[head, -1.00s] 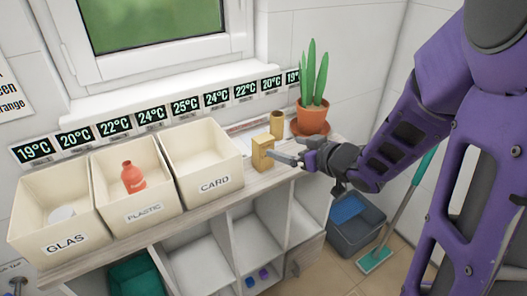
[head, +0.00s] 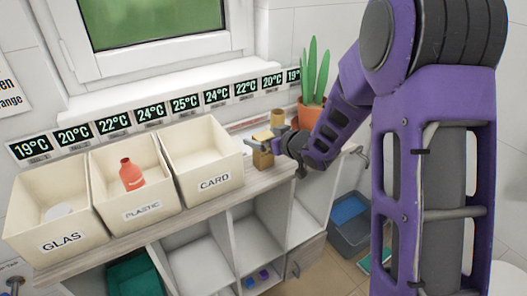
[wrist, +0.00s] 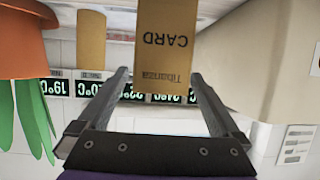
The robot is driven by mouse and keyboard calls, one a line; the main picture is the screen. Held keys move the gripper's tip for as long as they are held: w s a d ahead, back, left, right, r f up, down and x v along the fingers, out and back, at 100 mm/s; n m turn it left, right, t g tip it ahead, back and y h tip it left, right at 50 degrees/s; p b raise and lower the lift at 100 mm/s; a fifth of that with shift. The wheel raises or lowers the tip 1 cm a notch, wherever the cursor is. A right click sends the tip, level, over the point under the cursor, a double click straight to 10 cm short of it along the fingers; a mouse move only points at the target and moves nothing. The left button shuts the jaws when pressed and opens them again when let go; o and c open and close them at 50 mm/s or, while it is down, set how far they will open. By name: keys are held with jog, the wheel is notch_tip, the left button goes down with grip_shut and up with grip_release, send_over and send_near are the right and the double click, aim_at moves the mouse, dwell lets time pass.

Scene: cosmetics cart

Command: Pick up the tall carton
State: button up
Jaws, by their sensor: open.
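The tall carton (head: 262,159) is a tan box standing upright on the counter, just right of the CARD bin. My gripper (head: 270,142) is close beside it in the head view and hides part of its upper right. In the wrist view the carton (wrist: 163,42) appears upside down with "CARD" printed on its face. The jaws hold nothing.
Cream bins labelled GLAS (head: 60,236), PLASTIC (head: 140,210) and CARD (head: 214,182) stand to the left; a red bottle (head: 132,175) is in PLASTIC. A tan cylinder (head: 277,118) stands behind the carton. A potted plant (head: 311,112) is at the back right.

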jog(key=c, duration=1.3)
